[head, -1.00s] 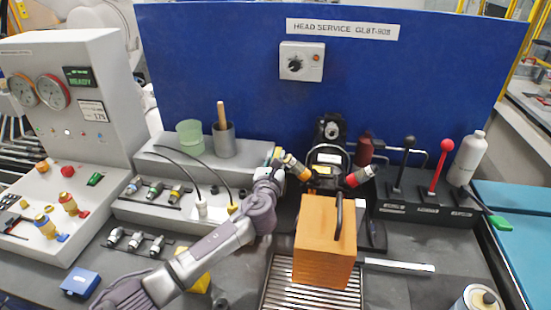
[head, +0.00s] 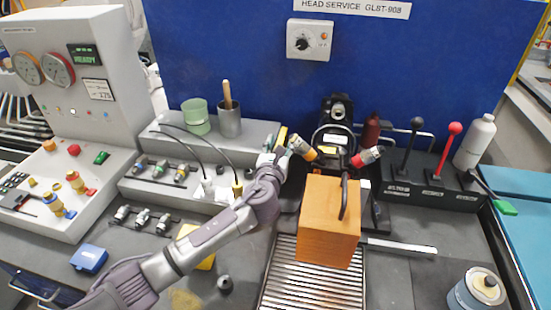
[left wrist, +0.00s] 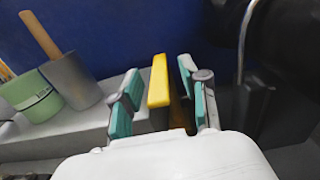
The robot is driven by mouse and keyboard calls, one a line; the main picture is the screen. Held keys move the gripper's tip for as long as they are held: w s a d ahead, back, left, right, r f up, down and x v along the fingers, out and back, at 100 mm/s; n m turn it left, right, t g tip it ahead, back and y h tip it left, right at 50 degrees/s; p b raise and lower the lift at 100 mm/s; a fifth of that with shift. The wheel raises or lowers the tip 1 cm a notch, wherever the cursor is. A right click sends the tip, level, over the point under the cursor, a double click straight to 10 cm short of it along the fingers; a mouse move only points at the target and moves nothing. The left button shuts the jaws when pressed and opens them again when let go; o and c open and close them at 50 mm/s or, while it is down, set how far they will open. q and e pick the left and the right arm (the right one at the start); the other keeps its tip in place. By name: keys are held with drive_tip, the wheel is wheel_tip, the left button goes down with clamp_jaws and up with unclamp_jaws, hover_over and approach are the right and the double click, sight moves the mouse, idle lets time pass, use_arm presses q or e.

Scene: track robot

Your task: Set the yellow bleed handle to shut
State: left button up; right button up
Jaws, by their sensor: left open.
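A flat, upright yellow bar (left wrist: 159,82), which looks like the bleed handle, stands between the fingers of my left gripper (left wrist: 160,76) in the left wrist view. The fingers with teal pads are open, one on each side of it, with visible gaps. In the head view, my left gripper (head: 273,158) is at the right end of the grey ledge. Only a sliver of yellow (head: 281,137) shows behind it, so the handle's base and setting are hidden. My right gripper is not in view.
A green cup (head: 196,117) and a grey cup with a wooden stick (head: 229,121) stand left of the gripper. A yellow-ended coupling (head: 303,149) and an orange block (head: 328,225) are close on the right. Two hoses (head: 206,143) cross the ledge.

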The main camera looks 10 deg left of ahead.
use_arm(q)
drive_tip(key=s, duration=0.9)
drive_tip(key=shift+s, duration=0.2)
drive_tip(key=shift+d+f, duration=0.1)
